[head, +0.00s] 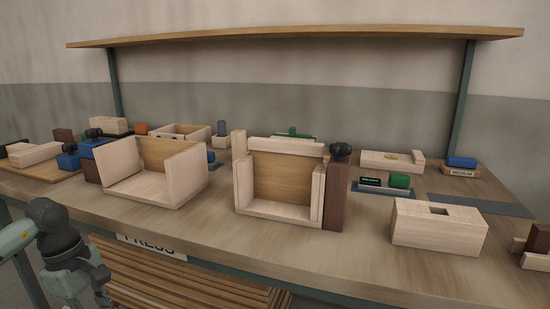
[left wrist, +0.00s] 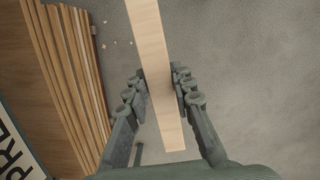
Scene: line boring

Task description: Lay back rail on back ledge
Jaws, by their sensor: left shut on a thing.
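My left gripper (left wrist: 158,82) is shut on a pale wooden rail (left wrist: 152,45), with one finger on each side of it, in the left wrist view. The rail runs away from the gripper over the grey floor. In the head view my left gripper (head: 98,275) is low at the left, below the bench front; the rail cannot be made out there. A pale open-fronted wooden carcass (head: 278,208) stands mid-bench, with a brown back panel (head: 282,176) and a pale strip (head: 285,147) across its top back. I cannot tell which part is the back ledge. My right gripper is out of view.
A dark brown block (head: 333,200) with a black knob stands against the carcass's right side. Another open carcass (head: 155,175) is at left, a slotted pale block (head: 438,227) at right. Wooden slats (head: 185,275), also in the left wrist view (left wrist: 70,70), lie below the bench edge.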

